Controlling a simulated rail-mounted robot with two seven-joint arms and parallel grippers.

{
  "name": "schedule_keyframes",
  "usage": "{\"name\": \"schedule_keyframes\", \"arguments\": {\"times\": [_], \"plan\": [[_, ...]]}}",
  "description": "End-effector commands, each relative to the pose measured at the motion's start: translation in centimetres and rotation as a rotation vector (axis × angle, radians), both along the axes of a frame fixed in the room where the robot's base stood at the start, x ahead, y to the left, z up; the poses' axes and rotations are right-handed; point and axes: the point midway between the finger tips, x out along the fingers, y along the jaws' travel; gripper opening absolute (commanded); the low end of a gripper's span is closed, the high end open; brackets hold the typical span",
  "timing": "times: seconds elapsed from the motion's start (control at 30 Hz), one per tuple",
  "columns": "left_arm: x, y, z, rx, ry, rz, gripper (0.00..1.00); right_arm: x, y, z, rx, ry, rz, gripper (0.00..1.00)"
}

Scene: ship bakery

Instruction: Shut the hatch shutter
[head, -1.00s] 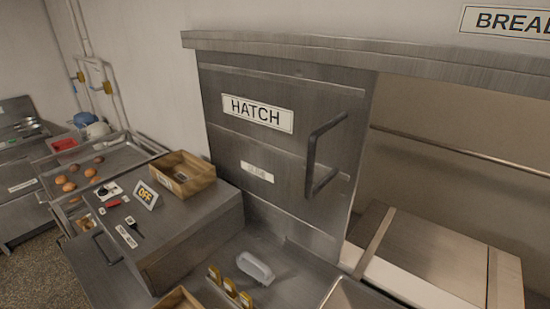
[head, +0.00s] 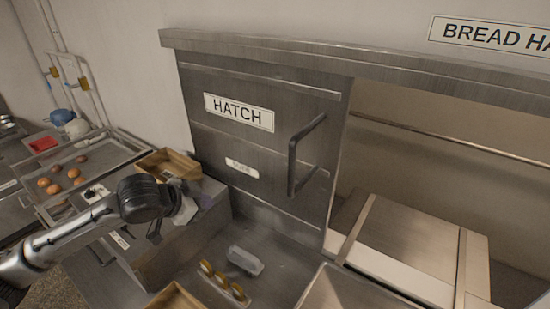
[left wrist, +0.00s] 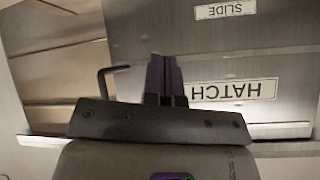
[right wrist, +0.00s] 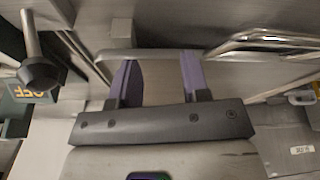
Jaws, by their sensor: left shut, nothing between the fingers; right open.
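The hatch shutter (head: 255,125) is a grey metal panel with a HATCH label (head: 239,112), under a steel top rail. It covers the left part of the opening, and the right part is open. Its dark upright bar handle (head: 306,155) is near the panel's right edge. My left gripper (head: 202,201) is shut and empty, left of and apart from the handle. In the left wrist view the handle (left wrist: 103,82) lies left of the shut fingers (left wrist: 165,62). My right gripper (right wrist: 158,66) is open in the right wrist view, out of the head view.
Inside the opening (head: 420,150) are a long rail and a metal box (head: 410,245). A wooden crate (head: 168,163) stands behind my left gripper. A tray with round buns (head: 75,170) is at left.

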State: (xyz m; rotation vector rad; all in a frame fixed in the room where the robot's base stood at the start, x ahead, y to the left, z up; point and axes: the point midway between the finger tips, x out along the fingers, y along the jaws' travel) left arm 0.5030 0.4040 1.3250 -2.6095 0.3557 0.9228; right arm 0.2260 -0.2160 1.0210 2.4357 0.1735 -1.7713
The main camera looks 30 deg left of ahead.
Motion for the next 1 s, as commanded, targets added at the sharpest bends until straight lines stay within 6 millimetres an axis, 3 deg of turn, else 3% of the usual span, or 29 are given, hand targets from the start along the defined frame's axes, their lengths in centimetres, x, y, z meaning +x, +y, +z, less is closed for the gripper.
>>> {"name": "schedule_keyframes", "arguments": {"times": [0.17,0.4,0.5,0.7,1.0], "plan": [[0.5,-1.9,1.5,-0.557,0.085,0.052,0.00,0.0,0.1,-0.1,0.003,0.000,-0.002,0.43],[1.9,-3.7,6.9,-1.375,0.185,0.190,0.00,0.0,0.1,0.0,0.005,0.000,-0.004,0.43],[2.3,-3.7,8.9,-1.621,0.216,0.239,0.00,0.0,0.1,0.0,0.004,0.000,-0.003,0.43],[2.6,-3.4,10.1,-1.788,0.244,0.295,0.00,0.0,0.1,0.0,0.004,0.001,-0.002,0.43],[4.2,-4.5,10.5,-1.810,0.263,0.308,0.00,0.0,-0.1,1.9,-0.004,0.000,0.003,0.43]]}}
